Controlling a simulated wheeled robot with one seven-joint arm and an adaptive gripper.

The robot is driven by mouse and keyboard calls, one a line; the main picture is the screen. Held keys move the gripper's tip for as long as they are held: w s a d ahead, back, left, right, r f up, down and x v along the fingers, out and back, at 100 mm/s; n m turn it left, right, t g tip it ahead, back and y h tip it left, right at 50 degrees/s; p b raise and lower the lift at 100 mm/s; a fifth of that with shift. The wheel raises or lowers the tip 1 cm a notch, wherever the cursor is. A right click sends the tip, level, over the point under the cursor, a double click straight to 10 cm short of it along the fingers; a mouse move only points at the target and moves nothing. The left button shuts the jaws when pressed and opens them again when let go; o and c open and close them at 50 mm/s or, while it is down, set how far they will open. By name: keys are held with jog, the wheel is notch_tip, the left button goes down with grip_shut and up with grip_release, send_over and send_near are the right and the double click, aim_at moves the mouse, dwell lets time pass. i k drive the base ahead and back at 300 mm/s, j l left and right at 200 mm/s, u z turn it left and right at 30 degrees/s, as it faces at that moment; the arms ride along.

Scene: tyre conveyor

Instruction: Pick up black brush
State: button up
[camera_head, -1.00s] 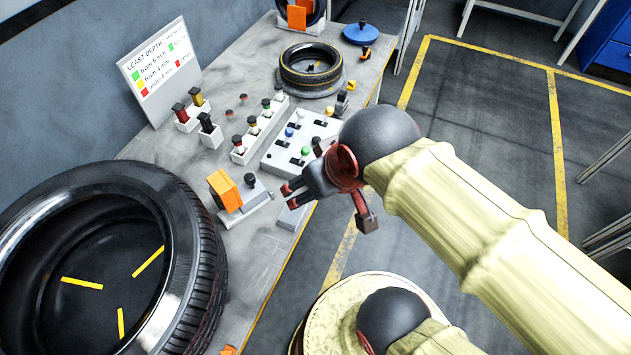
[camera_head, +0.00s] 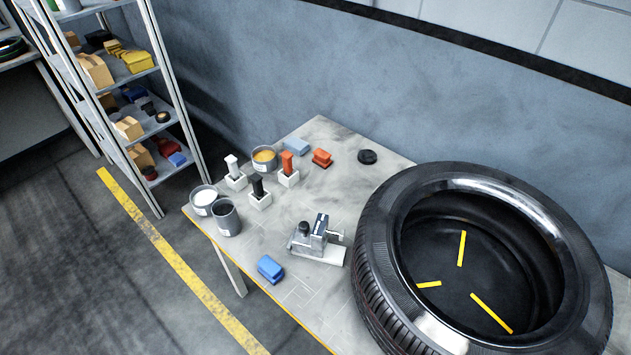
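The black brush (camera_head: 257,184) stands upright in a small white holder (camera_head: 260,202) near the left end of the grey table. A brush with a white handle (camera_head: 231,163) stands in its own holder behind it to the left. A brush with an orange-red handle (camera_head: 287,162) stands in another holder to the right. My gripper and arm are not in view now.
Cans with white (camera_head: 204,201), dark (camera_head: 227,219) and orange (camera_head: 264,160) contents surround the brushes. A shelf (camera_head: 153,122) stands left.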

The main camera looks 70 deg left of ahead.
aim_at(255, 179)
jog(key=u, duration=3.05)
jog(key=z, duration=1.4)
jog(key=u, duration=1.4)
jog(key=i+j+z, duration=0.25)
jog(key=i+j, duration=0.25)
jog(key=i+j+z, duration=0.25)
jog(key=i+j, duration=0.4)
jog(key=i+j+z, duration=0.25)
jog(key=i+j, duration=0.25)
jog(key=j, duration=0.2)
